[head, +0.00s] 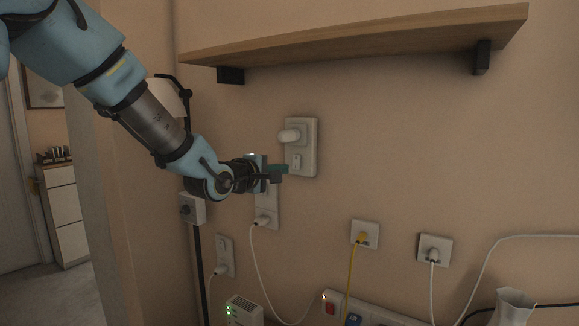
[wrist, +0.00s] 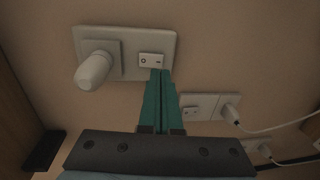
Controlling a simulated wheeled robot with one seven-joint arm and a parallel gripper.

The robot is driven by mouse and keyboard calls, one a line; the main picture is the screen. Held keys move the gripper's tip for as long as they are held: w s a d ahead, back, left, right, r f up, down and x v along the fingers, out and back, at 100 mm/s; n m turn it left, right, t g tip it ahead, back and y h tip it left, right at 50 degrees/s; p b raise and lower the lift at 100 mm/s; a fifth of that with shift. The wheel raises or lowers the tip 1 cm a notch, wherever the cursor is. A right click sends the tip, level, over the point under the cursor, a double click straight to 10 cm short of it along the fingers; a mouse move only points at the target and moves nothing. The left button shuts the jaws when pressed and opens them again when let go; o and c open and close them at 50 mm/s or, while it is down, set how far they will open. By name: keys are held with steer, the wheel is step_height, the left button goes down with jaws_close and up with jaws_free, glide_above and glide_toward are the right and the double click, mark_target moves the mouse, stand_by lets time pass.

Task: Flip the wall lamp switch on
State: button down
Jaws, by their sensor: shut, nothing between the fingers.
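A white wall plate (head: 307,140) with a round white knob or plug (head: 290,136) and a small rocker switch (head: 297,161) is on the wall under the shelf. In the wrist view the rocker (wrist: 151,60) shows a round mark and a dash. My gripper (head: 284,169) is shut and empty, its green fingers together. In the wrist view its tips (wrist: 161,73) are at the rocker's lower right edge; I cannot tell whether they touch. A white lamp shade (head: 166,97) on a black arm is partly hidden behind my arm. No plate is visibly labelled for the lamp.
A wooden shelf (head: 370,38) on black brackets is above the plate. Wall right of the plate is clear.

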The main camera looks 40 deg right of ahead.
mark_target(296, 168)
steer(key=p+x, duration=0.1)
steer(key=x, duration=0.3)
steer(key=shift+d, duration=0.15)
steer(key=shift+d+f+b, duration=0.15)
steer(key=shift+f+b, duration=0.25)
steer(key=shift+b, duration=0.4)
steer(key=shift+r+p, duration=0.35)
steer(key=shift+f, duration=0.1)
